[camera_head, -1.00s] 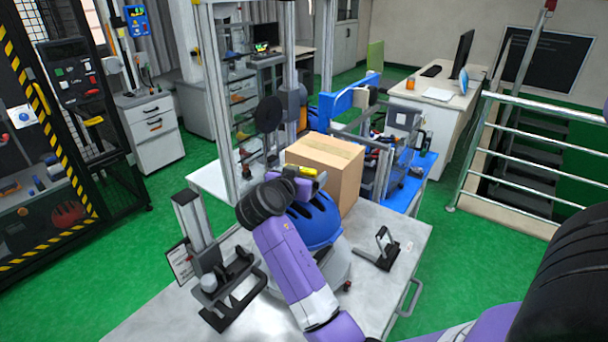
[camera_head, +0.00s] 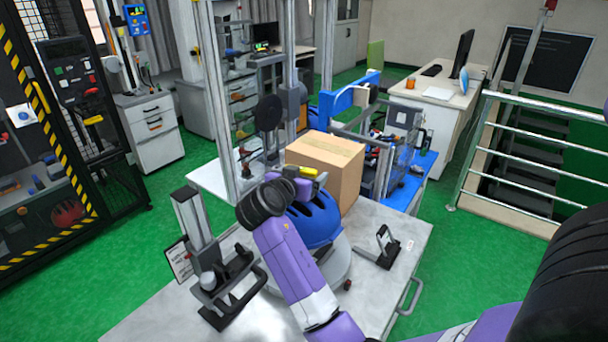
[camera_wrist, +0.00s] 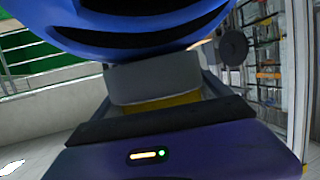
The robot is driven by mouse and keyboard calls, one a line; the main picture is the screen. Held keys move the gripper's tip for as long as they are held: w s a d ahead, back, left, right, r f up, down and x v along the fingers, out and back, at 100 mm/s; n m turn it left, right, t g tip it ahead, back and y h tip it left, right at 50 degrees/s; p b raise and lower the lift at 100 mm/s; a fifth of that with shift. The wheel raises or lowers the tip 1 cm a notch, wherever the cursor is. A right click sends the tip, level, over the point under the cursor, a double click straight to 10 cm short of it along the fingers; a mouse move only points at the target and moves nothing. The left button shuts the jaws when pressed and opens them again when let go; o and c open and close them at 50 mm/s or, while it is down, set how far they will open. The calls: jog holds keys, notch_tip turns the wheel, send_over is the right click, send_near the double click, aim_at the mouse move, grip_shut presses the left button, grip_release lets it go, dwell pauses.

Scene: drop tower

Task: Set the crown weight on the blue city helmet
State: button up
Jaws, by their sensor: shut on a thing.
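The blue city helmet (camera_head: 316,226) sits on a round pale base on the metal table, partly hidden behind my purple arm. It also fills the top of the wrist view (camera_wrist: 140,22). My gripper (camera_head: 308,184) is just over the top of the helmet. It is shut on a grey and yellow piece, which I take as the crown weight (camera_wrist: 155,79). A yellow part of it shows at the gripper in the head view (camera_head: 304,171). The piece is very close to the helmet shell. I cannot tell whether they touch.
A cardboard box (camera_head: 328,165) stands right behind the helmet. A black and grey stand (camera_head: 215,270) is at the table's left, and a small dark bracket (camera_head: 382,247) at the right. Metal posts rise behind.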

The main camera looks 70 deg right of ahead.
jog(key=shift+f, duration=0.1)
dwell(0.3)
jog(key=o, duration=1.9)
jog(key=shift+f, duration=0.2)
jog(key=b+v, duration=0.2)
jog(key=v, duration=0.6)
jog(key=shift+r, duration=0.15)
